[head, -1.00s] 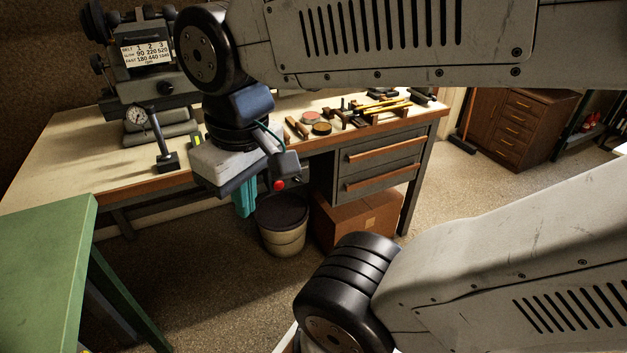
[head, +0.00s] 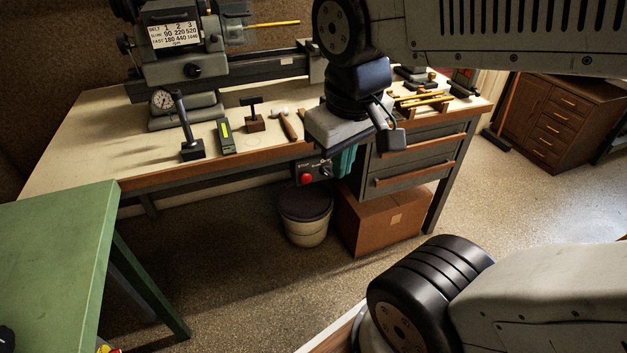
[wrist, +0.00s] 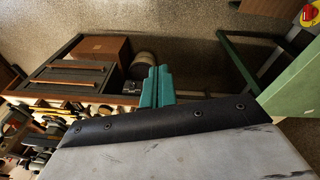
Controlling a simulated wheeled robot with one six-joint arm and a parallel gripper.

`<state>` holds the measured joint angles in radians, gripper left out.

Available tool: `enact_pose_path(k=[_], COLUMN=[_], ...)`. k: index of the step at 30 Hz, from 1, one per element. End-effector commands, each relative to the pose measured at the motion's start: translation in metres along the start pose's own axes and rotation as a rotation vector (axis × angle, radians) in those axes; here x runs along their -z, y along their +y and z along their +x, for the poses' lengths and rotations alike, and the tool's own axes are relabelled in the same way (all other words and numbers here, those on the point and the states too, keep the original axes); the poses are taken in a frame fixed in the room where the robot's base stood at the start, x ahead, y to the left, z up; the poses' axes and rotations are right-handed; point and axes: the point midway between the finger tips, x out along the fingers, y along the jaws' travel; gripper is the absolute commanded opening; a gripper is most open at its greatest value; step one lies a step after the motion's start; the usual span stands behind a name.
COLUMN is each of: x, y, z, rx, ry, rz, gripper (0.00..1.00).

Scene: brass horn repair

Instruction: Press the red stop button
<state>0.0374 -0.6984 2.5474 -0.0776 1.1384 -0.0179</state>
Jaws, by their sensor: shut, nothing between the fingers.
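The red stop button (head: 307,178) is on a dark control box (head: 325,171) below the front edge of the workbench (head: 240,154), left of the drawers. My gripper (head: 346,162) has teal fingers, shut with nothing between them. In the head view it hangs just right of the box and overlaps its right side; I cannot tell the depth gap. In the wrist view my shut fingers (wrist: 157,88) show near the middle, with the dark box (wrist: 131,87) just left of them. The red button cannot be made out there.
A lathe (head: 185,50) and small tools stand on the bench. A bin (head: 305,222) and a cardboard carton (head: 385,220) sit below. A green table (head: 50,240) is at left, with a red and yellow item (wrist: 309,15) near it. Floor in front is open.

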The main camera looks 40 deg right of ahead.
Motion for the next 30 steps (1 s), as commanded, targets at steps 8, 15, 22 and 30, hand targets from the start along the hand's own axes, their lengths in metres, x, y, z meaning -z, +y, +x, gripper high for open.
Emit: enact_pose_path(k=[8,15,22,30], x=[0.111,0.186,0.208,0.188], y=[0.108,0.179,0.197,0.177], z=[0.059,0.142,0.246,0.32], rx=[-0.301,-0.394,-0.256,-0.031], ry=[0.123,0.231,0.37,0.537], rz=[-0.184,-0.527,-0.864,-1.068], gripper=[0.0,0.0,0.0,0.0])
